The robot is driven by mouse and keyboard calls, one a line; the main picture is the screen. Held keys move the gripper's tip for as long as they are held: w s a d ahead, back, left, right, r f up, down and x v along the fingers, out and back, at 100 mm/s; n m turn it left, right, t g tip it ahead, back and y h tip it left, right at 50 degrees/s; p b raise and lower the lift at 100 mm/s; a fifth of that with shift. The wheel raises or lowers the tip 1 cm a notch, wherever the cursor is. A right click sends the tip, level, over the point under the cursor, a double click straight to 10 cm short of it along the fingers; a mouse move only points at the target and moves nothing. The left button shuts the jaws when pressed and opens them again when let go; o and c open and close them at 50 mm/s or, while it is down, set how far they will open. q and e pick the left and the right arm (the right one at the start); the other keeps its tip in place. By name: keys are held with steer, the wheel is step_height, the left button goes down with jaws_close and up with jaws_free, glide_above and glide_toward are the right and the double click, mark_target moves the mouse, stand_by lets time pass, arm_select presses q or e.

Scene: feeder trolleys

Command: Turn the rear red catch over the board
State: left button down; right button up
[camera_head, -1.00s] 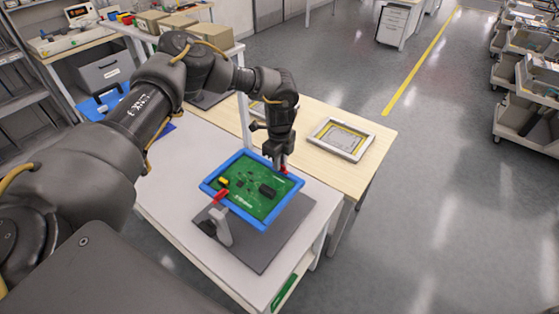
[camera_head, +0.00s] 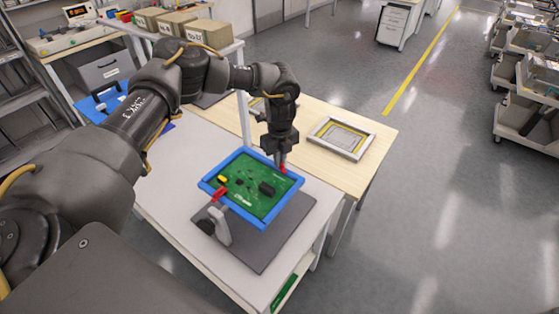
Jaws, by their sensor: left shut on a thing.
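A green circuit board (camera_head: 254,201) sits in a blue frame (camera_head: 245,213), held tilted above a dark grey mat (camera_head: 293,226) on the white table. The rear red catch (camera_head: 284,169) is at the far right edge of the blue frame. My left gripper (camera_head: 281,162) reaches down there from above and is shut on the rear red catch, which it partly hides. The front red catch (camera_head: 219,194) is at the near left side of the frame, above a grey stand (camera_head: 219,229). My right gripper is out of view.
A wooden table (camera_head: 371,150) stands behind, with a grey-and-yellow frame (camera_head: 342,138) on it. Boxes (camera_head: 179,22) stand on a shelf at the back left. A blue case (camera_head: 98,105) lies at the left. Open floor lies to the right.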

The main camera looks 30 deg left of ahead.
arm_select(q)
steer(key=m+b, duration=0.2)
steer(key=m, duration=0.5)
steer(key=shift+w+d+f+b, duration=0.1)
steer(key=shift+b, duration=0.3)
steer(key=m+b, duration=0.2)
steer(key=m, duration=0.4)
steer(key=shift+d, duration=0.15)
steer(key=shift+m, duration=0.4)
steer(key=c, duration=1.5)
jaws_free()
steer(key=shift+c, duration=0.2)
step_height(320, 180, up, 11)
steer(key=b, duration=0.1)
